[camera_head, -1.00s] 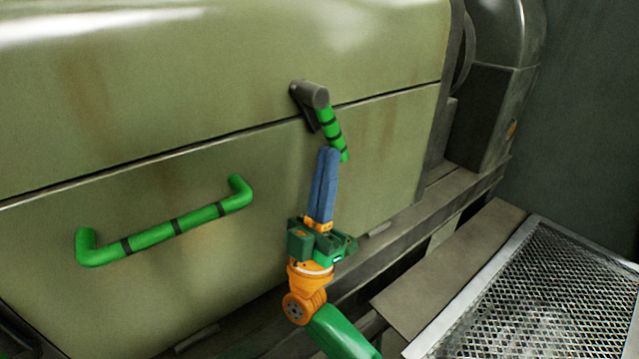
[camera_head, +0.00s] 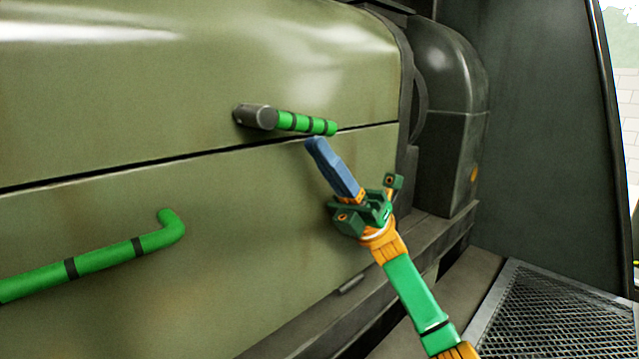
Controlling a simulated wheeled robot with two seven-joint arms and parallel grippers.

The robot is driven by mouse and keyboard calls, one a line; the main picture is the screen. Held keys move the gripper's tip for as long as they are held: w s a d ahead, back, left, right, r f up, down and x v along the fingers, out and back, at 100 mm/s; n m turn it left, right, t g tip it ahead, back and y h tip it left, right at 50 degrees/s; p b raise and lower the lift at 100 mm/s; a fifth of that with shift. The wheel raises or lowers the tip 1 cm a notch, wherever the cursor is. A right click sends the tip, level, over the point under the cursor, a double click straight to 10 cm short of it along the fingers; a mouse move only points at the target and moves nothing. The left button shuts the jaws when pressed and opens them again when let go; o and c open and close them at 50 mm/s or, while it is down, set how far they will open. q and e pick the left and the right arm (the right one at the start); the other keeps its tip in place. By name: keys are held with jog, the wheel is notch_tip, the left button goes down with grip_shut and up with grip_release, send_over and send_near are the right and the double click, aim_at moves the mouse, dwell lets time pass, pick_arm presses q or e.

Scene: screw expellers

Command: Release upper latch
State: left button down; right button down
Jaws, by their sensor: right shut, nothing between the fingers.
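The upper latch (camera_head: 306,123) has a green handle with dark bands on a grey cylindrical pivot. It sits at the seam between the upper and lower olive panels. The handle points right, nearly level and tilted slightly down. My right gripper (camera_head: 315,145) has blue fingers and is shut with nothing between them. Its fingertips are just below the handle's outer half; I cannot tell whether they touch it. My left gripper is not in view.
A green bar handle (camera_head: 120,254) with dark bands is fixed to the lower panel (camera_head: 240,240) at left. A dark rounded housing (camera_head: 448,110) stands at right. A metal mesh step (camera_head: 555,318) lies at lower right.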

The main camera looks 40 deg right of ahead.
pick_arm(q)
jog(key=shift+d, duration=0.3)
pick_arm(e)
jog(key=shift+d+r+n+g+h, duration=0.2)
jog(key=shift+d+r, duration=0.05)
jog(key=shift+r, duration=0.2)
jog(key=shift+d+r+n+g+h, duration=0.2)
jog(key=shift+r, duration=0.25)
jog(key=shift+d+r, duration=0.1)
jog(key=shift+r, duration=0.05)
